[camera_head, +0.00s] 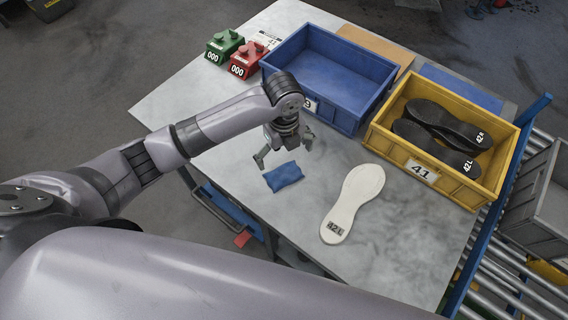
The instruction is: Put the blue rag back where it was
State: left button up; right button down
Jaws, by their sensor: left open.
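The blue rag (283,177) lies folded on the grey metal table (400,240), near the table's left front edge. My left gripper (283,153) is open just above and behind the rag, pointing down. One finger is at the rag's left back side and the other is further right. I cannot tell whether a finger touches the rag. Nothing shows between the fingers. My right gripper is not in view.
A white sole marked 42L (352,203) lies right of the rag. An empty blue crate (345,112) and a yellow crate (385,142) with black soles stand behind. Green (224,46) and red (247,60) counters stand at the back left. A roller conveyor (510,270) is at right.

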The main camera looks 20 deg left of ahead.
pick_arm(q)
jog(key=shift+r, duration=1.55)
